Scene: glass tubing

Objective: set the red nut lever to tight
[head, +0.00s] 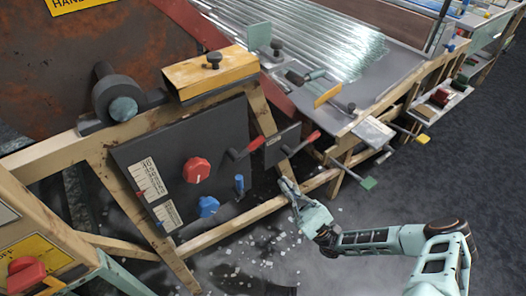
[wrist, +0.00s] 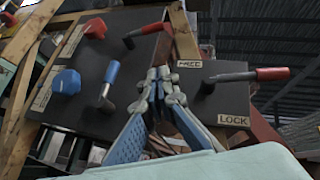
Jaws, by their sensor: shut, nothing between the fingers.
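Two red-handled levers are in view; I cannot tell which one the task means, and no "tight" mark is legible. One red lever (head: 312,137) is on the small dark plate; in the wrist view it (wrist: 272,74) points right, between a FREE label (wrist: 190,64) and a LOCK label (wrist: 233,120). The other red lever (head: 256,143) is on the large dark panel (head: 150,150); in the wrist view its handle (wrist: 152,28) points right. My gripper (head: 285,184) is shut and empty, below the small plate. In the wrist view its fingertips (wrist: 162,74) lie between the levers, touching neither.
The large panel also bears a red knob (head: 196,170), a blue knob (head: 208,206) and a blue lever (head: 239,186). A wooden frame rail (head: 235,226) runs below the panel. Glass tubes (head: 330,45) lie on the bench behind. The floor at right is clear.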

